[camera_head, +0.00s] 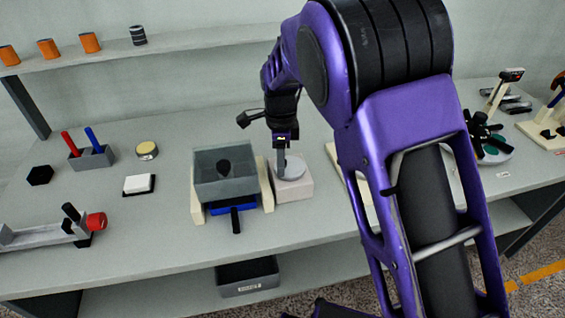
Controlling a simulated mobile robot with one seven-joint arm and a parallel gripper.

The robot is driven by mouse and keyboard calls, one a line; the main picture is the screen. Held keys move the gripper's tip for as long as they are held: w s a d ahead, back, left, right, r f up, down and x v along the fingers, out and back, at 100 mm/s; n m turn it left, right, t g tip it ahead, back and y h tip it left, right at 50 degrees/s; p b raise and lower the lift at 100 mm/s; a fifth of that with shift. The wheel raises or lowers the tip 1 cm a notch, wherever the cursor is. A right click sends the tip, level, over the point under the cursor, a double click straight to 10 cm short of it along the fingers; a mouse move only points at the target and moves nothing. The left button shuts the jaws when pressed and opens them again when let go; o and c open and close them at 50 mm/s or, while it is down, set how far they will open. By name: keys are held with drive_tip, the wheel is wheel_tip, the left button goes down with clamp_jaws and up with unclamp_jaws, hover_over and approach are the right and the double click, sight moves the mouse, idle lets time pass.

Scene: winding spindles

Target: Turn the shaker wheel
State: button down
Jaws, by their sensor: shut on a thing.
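The wheel is a pale grey round disc (294,168) lying flat on top of a whitish block (293,189), just right of a clear grey box. The box (224,169) sits in a cream frame with blue below it and a dark round lump inside; it looks like the shaker. My gripper (281,160) points down at the left part of the disc and is shut on an upright grey piece there, apparently the wheel's handle. The fingertips and the exact grip are too small to make out.
A black handle (235,220) sticks out in front of the shaker. A white block on a black base (139,184), a yellow-topped tin (147,150) and a holder with red and blue sticks (92,157) stand left. A dark bin (247,277) sits below. Bare table lies between them.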

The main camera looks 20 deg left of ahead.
drive_tip(key=shift+w+a+m, duration=0.1)
drive_tip(key=shift+a+m, duration=0.05)
drive_tip(key=shift+m, duration=0.25)
drive_tip(key=c, duration=0.6)
unclamp_jaws()
wheel_tip(320, 180, up, 18)
drive_tip(key=shift+f, duration=0.25)
